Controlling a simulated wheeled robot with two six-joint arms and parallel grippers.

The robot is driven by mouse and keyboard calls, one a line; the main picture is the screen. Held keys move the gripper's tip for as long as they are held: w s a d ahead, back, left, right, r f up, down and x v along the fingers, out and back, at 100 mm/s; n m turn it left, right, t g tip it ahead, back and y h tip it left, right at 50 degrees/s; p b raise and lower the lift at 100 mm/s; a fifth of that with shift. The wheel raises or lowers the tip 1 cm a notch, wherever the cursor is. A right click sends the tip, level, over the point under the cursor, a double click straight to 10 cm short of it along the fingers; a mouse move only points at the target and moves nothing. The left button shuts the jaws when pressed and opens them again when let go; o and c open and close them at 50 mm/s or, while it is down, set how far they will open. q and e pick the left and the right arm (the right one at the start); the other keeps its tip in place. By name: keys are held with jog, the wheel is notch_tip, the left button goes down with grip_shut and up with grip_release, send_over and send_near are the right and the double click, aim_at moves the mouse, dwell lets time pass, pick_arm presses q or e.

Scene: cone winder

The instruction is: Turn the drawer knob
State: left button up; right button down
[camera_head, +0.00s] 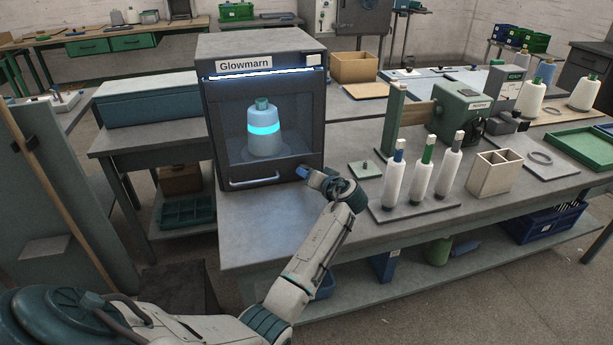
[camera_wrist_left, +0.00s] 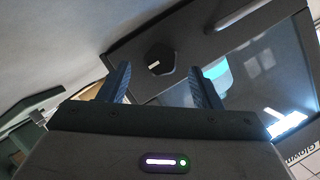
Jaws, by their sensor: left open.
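A dark faceted knob (camera_wrist_left: 155,58) with a small white mark sits on the front of the grey cabinet labelled Glowmarn (camera_head: 264,120). In the left wrist view it lies ahead of the gap between my fingers, apart from them. In the head view my gripper hides it. My left gripper (camera_head: 312,174) is at the lower right corner of the cabinet front, with blue fingers. It is open and empty, with both fingers showing in the left wrist view (camera_wrist_left: 158,82). A pale bar handle (camera_head: 254,181) is left of it. My right gripper is not in view.
Right of my gripper are a small green plate (camera_head: 365,169), several upright white spindles (camera_head: 421,172) and a beige divided box (camera_head: 494,173). The bench front (camera_head: 265,225) is bare left of my forearm.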

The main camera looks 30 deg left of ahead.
pick_arm(q)
jog(key=v, duration=0.6)
jog(key=shift+s+d+b, duration=0.15)
jog(key=shift+d+b, duration=0.05)
jog(key=shift+b, duration=0.2)
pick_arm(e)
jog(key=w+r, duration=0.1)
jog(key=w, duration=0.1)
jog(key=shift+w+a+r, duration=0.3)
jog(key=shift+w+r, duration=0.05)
